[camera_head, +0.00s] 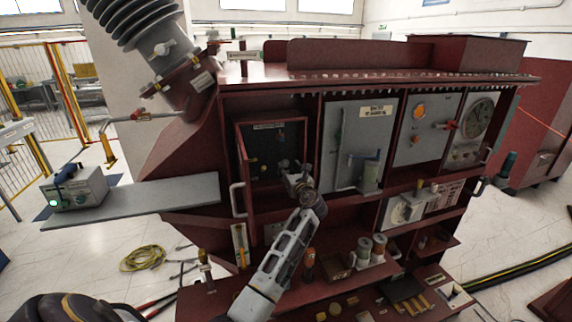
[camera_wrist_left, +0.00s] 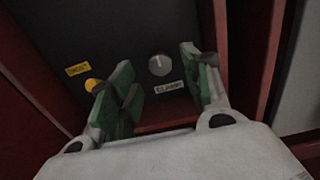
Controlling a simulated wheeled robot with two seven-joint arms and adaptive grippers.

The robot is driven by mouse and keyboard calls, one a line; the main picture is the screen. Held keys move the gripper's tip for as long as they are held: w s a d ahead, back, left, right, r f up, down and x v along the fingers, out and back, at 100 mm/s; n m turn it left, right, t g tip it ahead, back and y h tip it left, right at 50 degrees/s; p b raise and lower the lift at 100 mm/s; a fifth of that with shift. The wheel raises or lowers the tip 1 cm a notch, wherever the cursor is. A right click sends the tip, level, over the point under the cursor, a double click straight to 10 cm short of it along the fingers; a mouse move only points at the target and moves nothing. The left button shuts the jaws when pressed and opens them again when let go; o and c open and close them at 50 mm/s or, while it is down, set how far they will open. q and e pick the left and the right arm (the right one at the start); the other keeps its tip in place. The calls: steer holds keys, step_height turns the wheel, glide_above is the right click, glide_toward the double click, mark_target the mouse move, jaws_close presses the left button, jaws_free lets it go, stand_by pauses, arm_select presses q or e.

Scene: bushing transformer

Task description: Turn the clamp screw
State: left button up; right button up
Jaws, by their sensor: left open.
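The clamp screw (camera_wrist_left: 159,65) is a round silver knob with a slot mark on a dark panel (camera_wrist_left: 150,30). A white label (camera_wrist_left: 169,88) reading like "CLAMP" sits just below it. My left gripper (camera_wrist_left: 163,82) is open, its green-padded fingers to either side of the screw in the wrist view. I cannot tell how far the fingertips are from the panel, and no contact shows. In the head view my left gripper (camera_head: 293,172) is at the dark recessed compartment (camera_head: 262,140); the screw cannot be made out there. My right gripper is not in view.
A yellow knob (camera_wrist_left: 93,85) with a yellow label (camera_wrist_left: 78,69) is left of the screw, close to the left finger. Red compartment walls (camera_wrist_left: 222,40) border the panel. A grey door (camera_head: 360,145) with a handle is to the right. A grey shelf (camera_head: 135,200) juts out left.

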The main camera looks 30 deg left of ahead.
mark_target(285, 163)
arm_select(q)
steer(key=shift+p+x, duration=0.3)
steer(key=shift+x, duration=1.9)
steer(key=shift+c, duration=0.5)
steer(key=c, duration=0.9)
